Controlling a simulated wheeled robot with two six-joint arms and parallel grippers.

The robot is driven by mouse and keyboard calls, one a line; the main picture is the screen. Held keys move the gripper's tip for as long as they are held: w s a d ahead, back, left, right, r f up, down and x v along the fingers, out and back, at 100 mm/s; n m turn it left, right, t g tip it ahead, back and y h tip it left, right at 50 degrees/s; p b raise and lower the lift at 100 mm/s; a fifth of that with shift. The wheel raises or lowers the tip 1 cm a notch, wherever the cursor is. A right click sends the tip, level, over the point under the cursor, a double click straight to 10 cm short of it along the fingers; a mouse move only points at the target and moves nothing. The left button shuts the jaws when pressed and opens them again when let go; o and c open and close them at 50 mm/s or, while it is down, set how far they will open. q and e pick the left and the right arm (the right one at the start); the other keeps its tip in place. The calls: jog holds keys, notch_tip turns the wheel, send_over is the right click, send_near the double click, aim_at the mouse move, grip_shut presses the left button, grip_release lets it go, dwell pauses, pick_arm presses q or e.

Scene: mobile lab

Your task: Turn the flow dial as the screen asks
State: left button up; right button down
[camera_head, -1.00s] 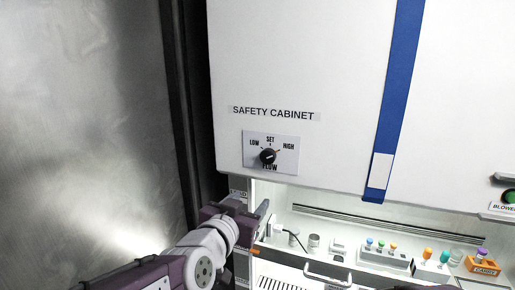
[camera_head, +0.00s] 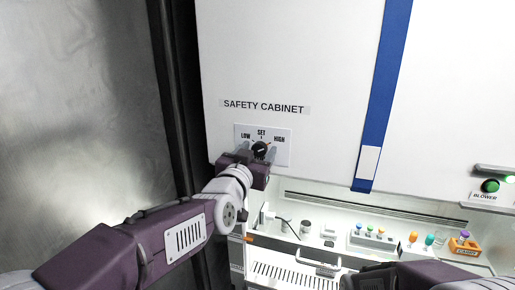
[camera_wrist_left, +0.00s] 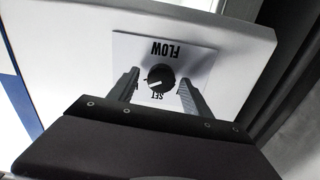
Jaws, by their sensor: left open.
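The flow dial (camera_head: 260,149) is a black knob on a white plate (camera_head: 282,148) marked LOW, SET and HIGH, on the safety cabinet's front. Its pale pointer mark lies toward the HIGH side of SET. My left gripper (camera_head: 257,151) is open, with one finger on each side of the knob. The left wrist view shows the knob (camera_wrist_left: 161,78) upside down between the fingers (camera_wrist_left: 158,88), with a gap on both sides. My right arm shows at the bottom edge; its gripper (camera_head: 362,280) is dark and its jaws are unclear. No screen with a request is visible.
The cabinet's white front (camera_head: 290,60) fills the upper view, with a blue strip (camera_head: 380,90). Below is the lit work area with a tube rack (camera_head: 372,238) and an orange holder (camera_head: 466,245). A green blower button (camera_head: 490,186) is at right.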

pick_arm(q)
jog(key=shift+c, duration=0.3)
grip_shut()
jog(key=shift+a+f+n+b, duration=0.1)
jog(key=shift+f+n+b, duration=0.15)
jog(key=shift+n+b, duration=2.05)
jog(key=shift+n, duration=0.1)
jog(key=n+b, duration=0.1)
jog(key=n, duration=0.2)
jog(key=shift+r+n+b, duration=0.1)
jog(key=shift+n+b, duration=0.2)
jog(key=shift+a+n+b, duration=0.1)
jog(key=shift+n+b, duration=0.35)
jog(key=shift+n, duration=1.15)
jog(key=shift+o, duration=0.3)
grip_release()
